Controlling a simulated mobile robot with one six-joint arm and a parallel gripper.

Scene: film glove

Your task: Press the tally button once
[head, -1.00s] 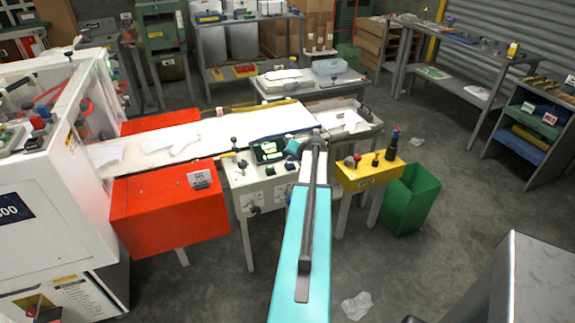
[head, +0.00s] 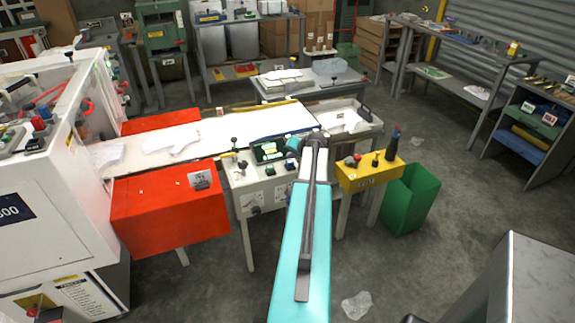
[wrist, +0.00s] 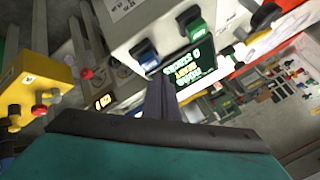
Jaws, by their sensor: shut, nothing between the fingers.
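Beside the display in the wrist view are a blue button (wrist: 145,52) and a green button (wrist: 198,27). I cannot tell which control is the tally button. My gripper (wrist: 162,86) is shut and empty, its tips in front of the display's edge near the blue button. I cannot tell contact. In the head view my arm largely hides the gripper.
A yellow control box (head: 370,174) with several knobs stands right of my arm, beside a green bin (head: 411,200). A red-orange guard (head: 168,208) and white gloves (head: 172,143) on the belt lie left.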

